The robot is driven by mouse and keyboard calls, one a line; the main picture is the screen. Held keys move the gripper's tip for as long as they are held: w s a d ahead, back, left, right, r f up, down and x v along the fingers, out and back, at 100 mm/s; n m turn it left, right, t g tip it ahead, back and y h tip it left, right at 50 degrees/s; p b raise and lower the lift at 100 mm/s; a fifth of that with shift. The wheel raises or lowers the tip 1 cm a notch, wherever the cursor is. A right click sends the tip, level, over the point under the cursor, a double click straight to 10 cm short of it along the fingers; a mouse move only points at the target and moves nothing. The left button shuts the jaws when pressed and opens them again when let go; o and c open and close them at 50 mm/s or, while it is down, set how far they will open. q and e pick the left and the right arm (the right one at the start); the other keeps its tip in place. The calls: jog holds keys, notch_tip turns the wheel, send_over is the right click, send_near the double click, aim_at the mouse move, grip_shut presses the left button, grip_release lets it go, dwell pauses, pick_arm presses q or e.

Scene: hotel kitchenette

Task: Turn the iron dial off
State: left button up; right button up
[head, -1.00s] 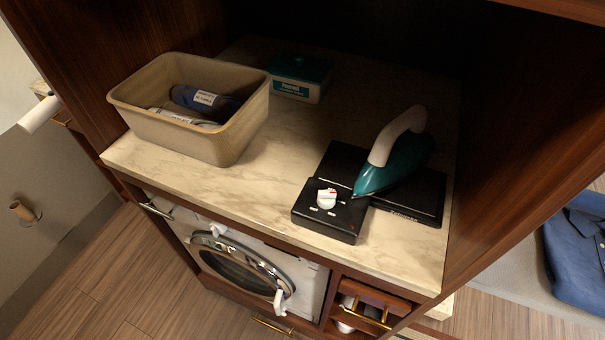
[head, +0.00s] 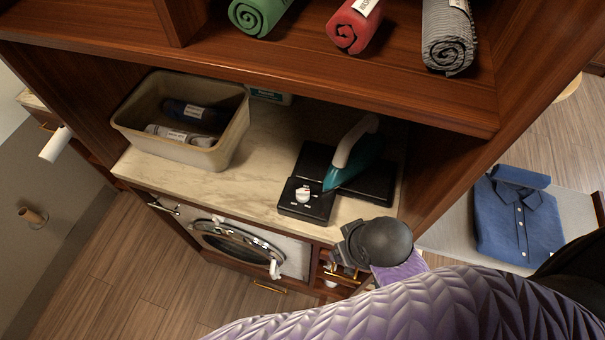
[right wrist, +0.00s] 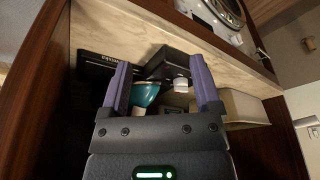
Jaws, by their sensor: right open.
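The iron dial is a white knob (head: 302,194) on a black control box (head: 310,208) on the marble counter. The teal iron (head: 352,172) with a white handle rests tilted on the black base beside the box. In the right wrist view the white dial (right wrist: 181,84) shows between the fingers, beyond them, with the teal iron (right wrist: 145,95) to its left. My right gripper (right wrist: 160,80) is open and empty, apart from the dial. In the head view my right arm reaches up from the lower right; its wrist hides the fingers. My left gripper is out of view.
A beige bin (head: 180,150) with rolled items stands at the counter's left. A wooden shelf (head: 390,75) with rolled towels overhangs the counter. A wooden side panel (head: 440,175) bounds it on the right. A washing machine (head: 240,245) and drawers are below.

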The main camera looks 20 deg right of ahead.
aim_at(302, 191)
jog(key=w+m, duration=0.2)
jog(key=w, duration=0.1)
jog(key=w+a+r+m+g, duration=0.1)
jog(key=w+m, duration=0.1)
jog(key=w, duration=0.1)
jog(key=w+a+r+m+g, duration=0.1)
jog(key=w+m, duration=0.1)
jog(key=w, duration=0.2)
jog(key=shift+p, duration=0.3)
jog(key=w+a+r+m+g, duration=0.2)
jog(key=w+a+r+m, duration=0.15)
jog(key=w, duration=0.35)
jog(key=shift+m+h, duration=0.4)
jog(key=shift+m, duration=0.15)
jog(key=f+b, duration=0.1)
jog(key=f, duration=0.2)
jog(key=d+f+b, duration=0.1)
jog(key=f, duration=0.3)
jog(key=f+b, duration=0.1)
jog(key=f, duration=0.2)
jog(key=shift+s+d+f, duration=0.2)
jog(key=shift+s+f, duration=0.1)
jog(key=shift+f, duration=0.05)
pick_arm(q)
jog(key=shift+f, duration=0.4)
pick_arm(e)
jog(key=shift+c, duration=0.2)
